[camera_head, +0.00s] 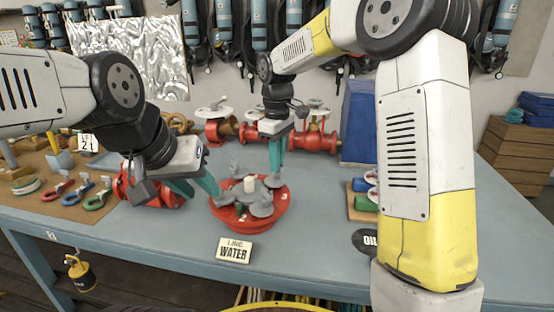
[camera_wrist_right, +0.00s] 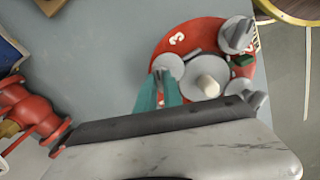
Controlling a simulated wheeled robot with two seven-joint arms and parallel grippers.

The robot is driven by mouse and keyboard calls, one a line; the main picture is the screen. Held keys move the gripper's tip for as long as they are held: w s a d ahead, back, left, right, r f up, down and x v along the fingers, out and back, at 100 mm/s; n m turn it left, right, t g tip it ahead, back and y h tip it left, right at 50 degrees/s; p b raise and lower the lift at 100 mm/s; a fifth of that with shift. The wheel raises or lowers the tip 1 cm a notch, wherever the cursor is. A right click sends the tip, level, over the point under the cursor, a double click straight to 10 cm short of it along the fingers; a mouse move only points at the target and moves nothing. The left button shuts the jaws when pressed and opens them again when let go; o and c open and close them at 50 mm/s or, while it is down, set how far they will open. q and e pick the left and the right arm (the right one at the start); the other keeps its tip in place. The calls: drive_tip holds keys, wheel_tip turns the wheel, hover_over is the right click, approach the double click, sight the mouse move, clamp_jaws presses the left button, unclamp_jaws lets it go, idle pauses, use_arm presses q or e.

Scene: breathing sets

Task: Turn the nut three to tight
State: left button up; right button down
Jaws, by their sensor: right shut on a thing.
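A round red flange (camera_head: 250,213) stands on the blue-grey table with several grey winged nuts around a white centre post (camera_head: 249,184). In the right wrist view the flange (camera_wrist_right: 187,47) carries a white "3" beside a grey nut (camera_wrist_right: 168,66), and the white post (camera_wrist_right: 208,86) is next to it. My right gripper (camera_head: 276,168) points down at the flange's far side; its teal fingers (camera_wrist_right: 159,88) are shut on that nut, their tips partly hiding it. My left gripper (camera_head: 203,192) is at the flange's left edge, its teal fingers apart, with no nut visibly between them.
Red pipework (camera_head: 310,139) stands behind, and a red fitting (camera_head: 150,190) lies left, under my left arm. Coloured tools (camera_head: 77,193) lie on a board at left.

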drive_tip(key=m, duration=0.5)
drive_tip(key=shift+m, duration=0.3)
idle(0.4)
drive_tip(key=c, duration=1.5)
unclamp_jaws()
drive_tip(key=shift+r, duration=3.95)
